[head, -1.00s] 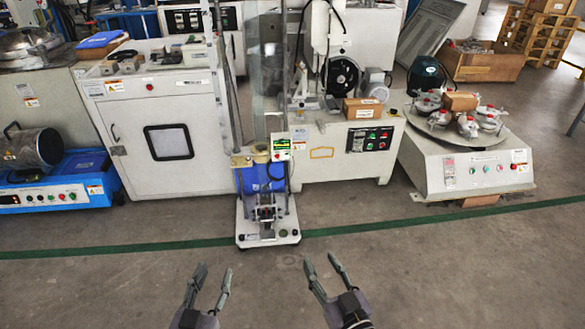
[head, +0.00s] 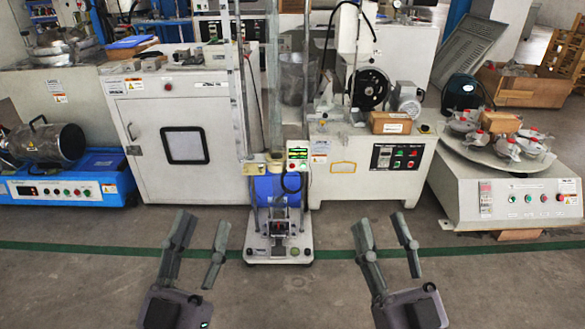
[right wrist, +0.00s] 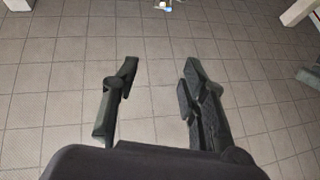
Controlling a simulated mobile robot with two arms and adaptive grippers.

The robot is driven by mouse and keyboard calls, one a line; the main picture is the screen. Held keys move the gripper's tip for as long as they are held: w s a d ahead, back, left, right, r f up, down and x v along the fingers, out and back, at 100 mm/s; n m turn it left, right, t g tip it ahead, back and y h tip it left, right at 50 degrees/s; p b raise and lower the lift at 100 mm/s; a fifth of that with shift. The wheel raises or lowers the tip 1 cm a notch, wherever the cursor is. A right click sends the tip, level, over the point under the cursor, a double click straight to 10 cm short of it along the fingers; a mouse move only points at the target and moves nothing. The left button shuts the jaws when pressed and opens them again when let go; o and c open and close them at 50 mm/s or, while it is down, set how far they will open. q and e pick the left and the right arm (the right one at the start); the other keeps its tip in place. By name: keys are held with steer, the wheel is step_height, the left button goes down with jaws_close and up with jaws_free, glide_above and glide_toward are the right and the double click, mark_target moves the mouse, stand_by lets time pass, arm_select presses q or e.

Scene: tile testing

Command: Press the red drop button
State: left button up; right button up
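A slim drop tester (head: 278,225) with a tall clear column stands on the floor in the middle of the head view. My left gripper (head: 202,226) is open and empty, left of and in front of the tester. My right gripper (head: 383,224) is open and empty, to the tester's right and in front. In the right wrist view the right gripper (right wrist: 161,70) has its fingers apart over bare tiled floor.
A white cabinet (head: 165,105) stands left of the tester. A machine panel (head: 397,157) with red and green buttons is to its right. A round-table machine (head: 510,200) is far right, a blue machine (head: 75,180) far left. The floor in front is clear.

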jaws_close()
stand_by(0.4)
stand_by(1.2)
